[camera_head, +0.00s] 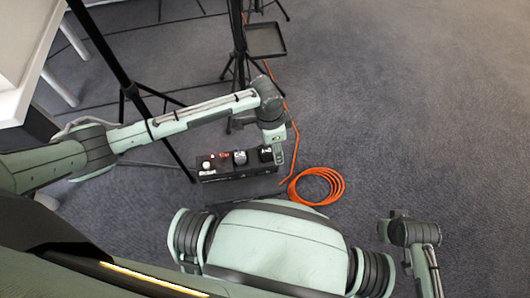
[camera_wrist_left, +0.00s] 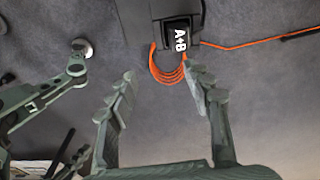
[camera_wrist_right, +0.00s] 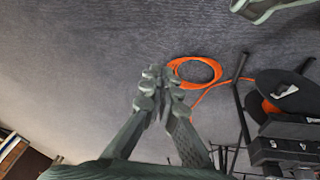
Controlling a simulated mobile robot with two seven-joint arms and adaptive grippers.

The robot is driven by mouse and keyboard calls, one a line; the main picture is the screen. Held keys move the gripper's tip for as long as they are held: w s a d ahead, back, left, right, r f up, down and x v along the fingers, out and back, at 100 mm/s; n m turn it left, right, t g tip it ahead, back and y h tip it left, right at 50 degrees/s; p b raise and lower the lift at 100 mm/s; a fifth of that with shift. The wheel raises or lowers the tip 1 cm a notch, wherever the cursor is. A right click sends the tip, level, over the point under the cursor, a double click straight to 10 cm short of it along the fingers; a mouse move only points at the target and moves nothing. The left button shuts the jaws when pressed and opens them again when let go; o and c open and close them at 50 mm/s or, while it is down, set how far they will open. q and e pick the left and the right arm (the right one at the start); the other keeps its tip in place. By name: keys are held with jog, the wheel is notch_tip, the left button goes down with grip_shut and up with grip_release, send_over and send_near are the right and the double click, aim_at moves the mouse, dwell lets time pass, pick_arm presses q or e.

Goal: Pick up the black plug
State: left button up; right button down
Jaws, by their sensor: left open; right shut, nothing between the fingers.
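A black block-shaped item with white "A+B" lettering, which looks like the black plug, shows in the left wrist view (camera_wrist_left: 180,38) and at the right end of a dark box in the head view (camera_head: 264,154). My left gripper (camera_wrist_left: 160,82) is open and empty. Its fingers point toward the lettered item, and the right-hand fingertip overlaps the view just below it. In the head view the left gripper (camera_head: 277,155) is beside the box's right end. My right gripper (camera_wrist_right: 160,75) is shut and empty, over bare floor away from the box.
The dark box (camera_head: 238,173) carries several small items in a row. A coiled orange cable (camera_head: 318,186) lies on the carpet to its right. Black tripod stands (camera_head: 240,60) rise behind it, one with a tray (camera_head: 265,40). A white table (camera_head: 30,50) stands at upper left.

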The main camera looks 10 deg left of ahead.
aim_at(266, 151)
pick_arm(q)
jog(key=shift+w+a+r+m+y, duration=0.2)
jog(key=shift+w+a+m+y, duration=0.25)
jog(key=shift+w+a, duration=0.65)
jog(key=shift+a+f, duration=0.15)
jog(key=shift+a, duration=0.2)
jog(key=shift+f, duration=0.4)
notch_tip(266, 151, down, 6)
jog(key=shift+r+b, duration=0.2)
jog(key=shift+b, duration=0.25)
jog(key=shift+a+f, duration=0.1)
jog(key=shift+f, duration=0.4)
grip_shut()
pick_arm(e)
jog(key=shift+w+d+r, duration=0.2)
jog(key=shift+r, duration=0.55)
